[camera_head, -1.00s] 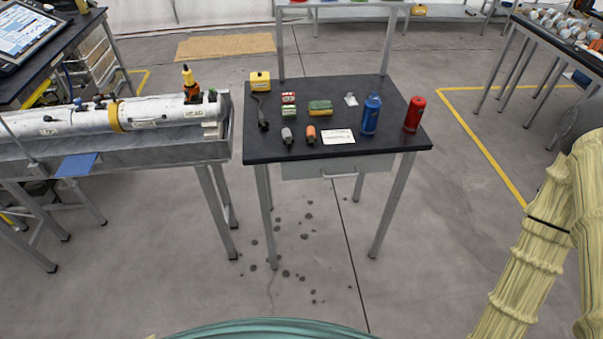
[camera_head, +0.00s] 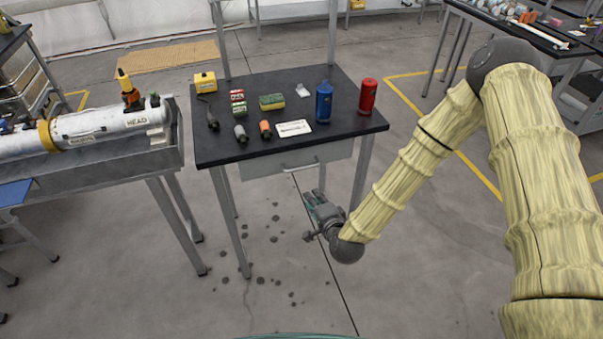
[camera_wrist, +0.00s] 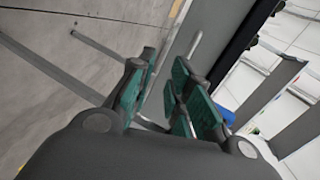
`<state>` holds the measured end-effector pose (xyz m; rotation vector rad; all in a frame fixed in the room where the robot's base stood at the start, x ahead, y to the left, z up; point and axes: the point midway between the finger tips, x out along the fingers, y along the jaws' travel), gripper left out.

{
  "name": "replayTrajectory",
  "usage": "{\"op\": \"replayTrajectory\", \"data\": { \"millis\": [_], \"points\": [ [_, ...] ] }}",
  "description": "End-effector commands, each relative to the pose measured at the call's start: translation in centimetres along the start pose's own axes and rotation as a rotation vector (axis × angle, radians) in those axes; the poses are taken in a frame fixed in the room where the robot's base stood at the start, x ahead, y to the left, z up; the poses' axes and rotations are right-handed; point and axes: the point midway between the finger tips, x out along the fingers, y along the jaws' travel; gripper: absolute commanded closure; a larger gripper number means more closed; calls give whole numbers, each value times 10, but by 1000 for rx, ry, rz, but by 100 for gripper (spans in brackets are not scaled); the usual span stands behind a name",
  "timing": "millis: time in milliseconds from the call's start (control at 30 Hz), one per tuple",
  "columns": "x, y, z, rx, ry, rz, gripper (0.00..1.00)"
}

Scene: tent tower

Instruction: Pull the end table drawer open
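The end table (camera_head: 345,119) has a dark top and grey metal legs. Its light grey drawer (camera_head: 262,163) hangs under the front edge and looks closed. A thin bar handle (camera_head: 301,167) runs across the drawer's front. My gripper (camera_head: 314,200) is in front of and below the drawer, a little right of the handle and apart from it. In the wrist view the green-padded fingers (camera_wrist: 160,98) are spread with a gap between them and nothing held. The drawer handle (camera_wrist: 193,46) appears beyond the fingertips there, along the grey drawer front.
On the table stand a blue bottle (camera_head: 324,101), a red bottle (camera_head: 368,96), a yellow device (camera_head: 205,82) and several small items. A bench with a white pipe (camera_head: 100,125) stands to the left.

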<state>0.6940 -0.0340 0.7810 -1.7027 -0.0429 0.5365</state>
Motion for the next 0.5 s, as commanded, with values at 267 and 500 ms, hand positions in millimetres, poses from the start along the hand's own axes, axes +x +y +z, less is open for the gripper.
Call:
{"op": "replayTrajectory", "data": {
  "millis": [267,500],
  "points": [
    [27,-42,-10,119,40,-126,81],
    [59,-46,-11,116,39,-124,81]
  ]
}}
